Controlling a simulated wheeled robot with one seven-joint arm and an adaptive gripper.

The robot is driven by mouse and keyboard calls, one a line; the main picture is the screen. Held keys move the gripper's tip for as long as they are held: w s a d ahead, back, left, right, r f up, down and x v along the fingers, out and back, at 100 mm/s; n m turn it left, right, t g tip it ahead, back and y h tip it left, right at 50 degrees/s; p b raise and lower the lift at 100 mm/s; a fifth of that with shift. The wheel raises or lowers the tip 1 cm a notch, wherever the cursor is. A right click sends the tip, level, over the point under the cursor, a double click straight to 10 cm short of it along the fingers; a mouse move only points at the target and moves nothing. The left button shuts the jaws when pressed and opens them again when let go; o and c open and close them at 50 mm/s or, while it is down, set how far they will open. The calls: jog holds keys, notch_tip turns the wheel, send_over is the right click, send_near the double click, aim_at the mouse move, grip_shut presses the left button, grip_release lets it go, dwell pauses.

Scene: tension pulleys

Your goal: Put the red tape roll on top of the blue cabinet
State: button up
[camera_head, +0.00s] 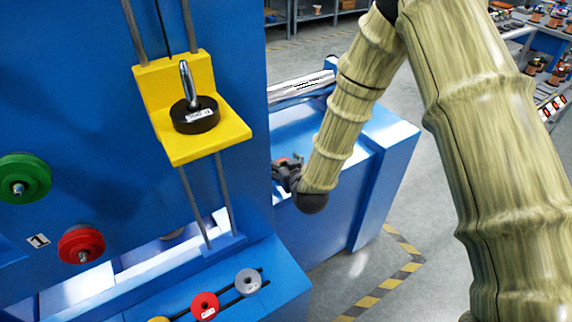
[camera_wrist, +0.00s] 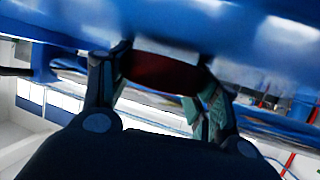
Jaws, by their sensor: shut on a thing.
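My gripper (camera_head: 284,171) is at the end of my arm, over the near left part of the blue cabinet (camera_head: 385,170). In the wrist view my gripper (camera_wrist: 165,85) is shut on the red tape roll (camera_wrist: 160,71), which looks dark red between the two fingers. In the head view only a small reddish part of the roll (camera_head: 291,160) shows; my gripper hides the rest. A blue surface is very close to the roll in the wrist view. I cannot tell whether the roll touches it.
A tall blue machine panel stands at the left, with a yellow bracket (camera_head: 205,140) and a black weight on it. Green (camera_head: 24,178) and red (camera_head: 80,243) pulleys stick out of the panel. A shiny metal cylinder (camera_head: 302,87) lies behind my gripper. The cabinet's right top is clear.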

jog(key=shift+s+f, duration=0.1)
jog(key=shift+f, duration=0.2)
jog(key=o, duration=1)
jog(key=shift+f, duration=0.1)
jog(key=shift+o, duration=0.6)
jog(key=shift+f, duration=0.15)
jog(key=shift+s, duration=0.1)
jog(key=shift+d+r+p, duration=0.15)
jog(key=shift+r+p, duration=0.15)
jog(key=shift+r, duration=0.15)
jog(key=shift+s+d+r, duration=0.1)
jog(key=shift+s+r, duration=0.1)
jog(key=shift+s, duration=0.15)
jog(key=v, duration=1.1)
jog(key=shift+r+b, duration=0.3)
jog(key=shift+r, duration=0.1)
